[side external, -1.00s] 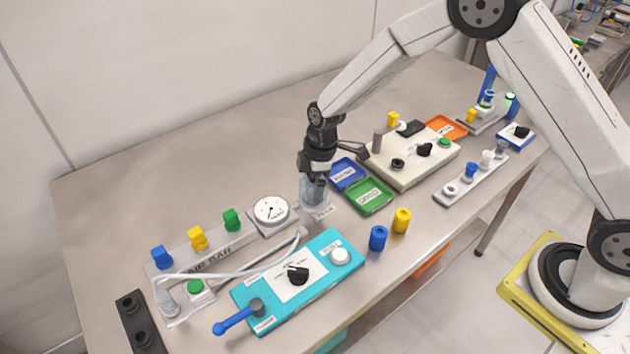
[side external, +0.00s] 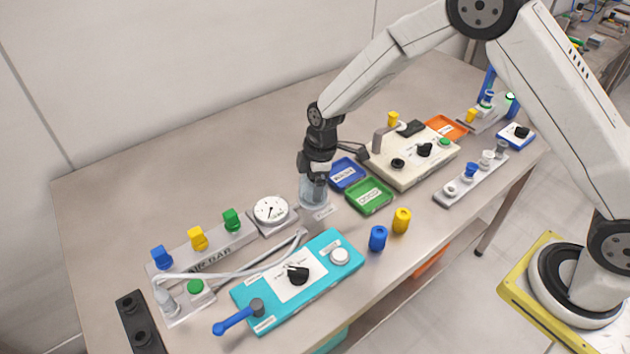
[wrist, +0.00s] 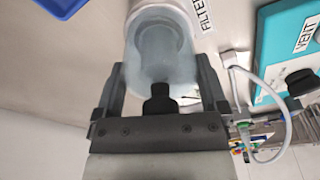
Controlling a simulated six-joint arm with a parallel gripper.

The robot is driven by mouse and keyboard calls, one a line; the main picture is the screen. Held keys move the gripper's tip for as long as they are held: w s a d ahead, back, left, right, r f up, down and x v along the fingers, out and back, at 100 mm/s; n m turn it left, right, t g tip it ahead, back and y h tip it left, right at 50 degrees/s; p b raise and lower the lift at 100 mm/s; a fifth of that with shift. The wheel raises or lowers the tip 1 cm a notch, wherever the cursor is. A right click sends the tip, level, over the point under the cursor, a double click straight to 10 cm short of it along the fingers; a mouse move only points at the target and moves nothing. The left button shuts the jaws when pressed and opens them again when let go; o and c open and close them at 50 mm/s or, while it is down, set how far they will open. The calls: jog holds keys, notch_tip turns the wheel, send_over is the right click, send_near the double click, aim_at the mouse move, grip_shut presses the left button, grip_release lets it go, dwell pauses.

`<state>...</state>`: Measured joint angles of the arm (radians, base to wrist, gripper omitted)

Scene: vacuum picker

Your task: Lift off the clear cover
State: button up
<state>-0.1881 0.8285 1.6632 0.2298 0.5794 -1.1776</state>
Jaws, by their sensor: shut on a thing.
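The clear cover (side external: 304,194) is a see-through cup at the middle of the table, beside the green tray in the side view. It stands upright over a filter spot and fills the upper middle of the wrist view (wrist: 150,70). My gripper (side external: 315,186) points down over it. In the wrist view, my two dark fingers (wrist: 161,66) stand on either side of the cover, shut on its walls. A FILTER label (wrist: 203,14) lies beside it. I cannot tell whether the cover's lower rim still touches its base.
A blue tray (side external: 362,168) and a green tray (side external: 384,204) lie close on the right. A pressure gauge (side external: 270,210) stands on the left. A teal panel (side external: 325,282) with a knob is in front, with a blue cylinder (side external: 377,238) and a yellow cylinder (side external: 401,221). The table behind is clear.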

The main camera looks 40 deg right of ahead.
jog(key=shift+r, duration=0.15)
jog(key=shift+r, duration=4.9)
jog(key=shift+s+d+r, duration=0.1)
jog(key=shift+s+r, duration=0.05)
jog(key=shift+s, duration=0.25)
jog(key=shift+s+d+r, duration=0.1)
jog(key=shift+s+r, duration=0.05)
jog(key=shift+s, duration=0.25)
jog(key=s+d, duration=0.2)
jog(key=s, duration=0.9)
jog(key=s+d+r, duration=0.1)
jog(key=s+d, duration=0.1)
jog(key=s, duration=0.9)
jog(key=shift+d+r, duration=0.25)
jog(key=shift+r, duration=0.05)
